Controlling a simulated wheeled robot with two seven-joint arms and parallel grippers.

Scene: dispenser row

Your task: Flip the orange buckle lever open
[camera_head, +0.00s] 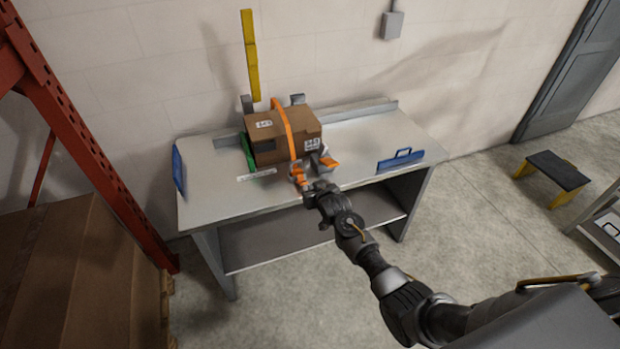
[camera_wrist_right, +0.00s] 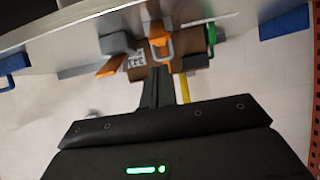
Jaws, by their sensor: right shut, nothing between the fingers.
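A brown box (camera_head: 265,145) sits on the workbench with an orange strap (camera_head: 284,122) over it. The orange buckle lever (camera_head: 298,176) is at the strap's lower front end. In the right wrist view, which is upside down, the orange lever (camera_wrist_right: 158,38) has a grey loop-shaped frame around it. My right gripper (camera_head: 310,189) is shut and empty, just in front of the buckle. Its fingertips (camera_wrist_right: 158,72) point at the buckle; I cannot tell whether they touch it. My left gripper is not in view.
Beside the buckle is a grey part with an orange handle (camera_head: 330,163). A blue-handled piece (camera_head: 400,160) stands at the bench's right front and a blue panel (camera_head: 179,168) at its left end. A yellow upright (camera_head: 250,58) rises behind the box. The bench top (camera_head: 215,180) is clear at front left.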

